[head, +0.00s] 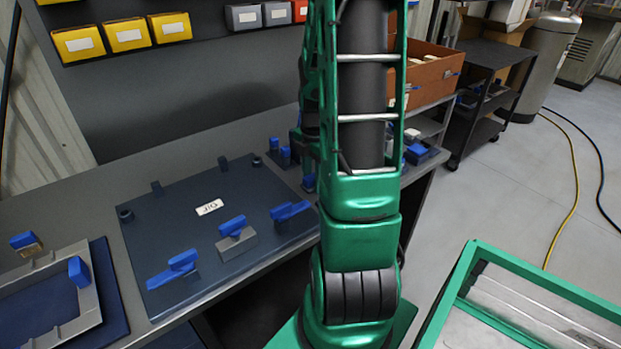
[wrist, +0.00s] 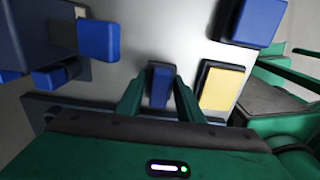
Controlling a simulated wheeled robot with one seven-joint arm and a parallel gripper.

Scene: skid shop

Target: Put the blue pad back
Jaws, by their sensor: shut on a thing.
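In the wrist view my gripper (wrist: 158,92) has its two green fingers closed on the sides of a small blue pad (wrist: 160,86) with a dark edge. The pad is over or on a pale grey surface (wrist: 150,40); I cannot tell whether it touches it. Just right of the fingers is a yellow pad (wrist: 222,88) in a dark frame. In the head view my arm hides the gripper and the held pad.
Other blue blocks stand near the gripper at left (wrist: 98,40) and upper right (wrist: 258,20). On the bench, a dark fixture plate (head: 210,225) carries blue-handled clamps (head: 236,230). A grey frame (head: 90,300) is at lower left. An orange-brown box (head: 425,75) is behind my arm.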

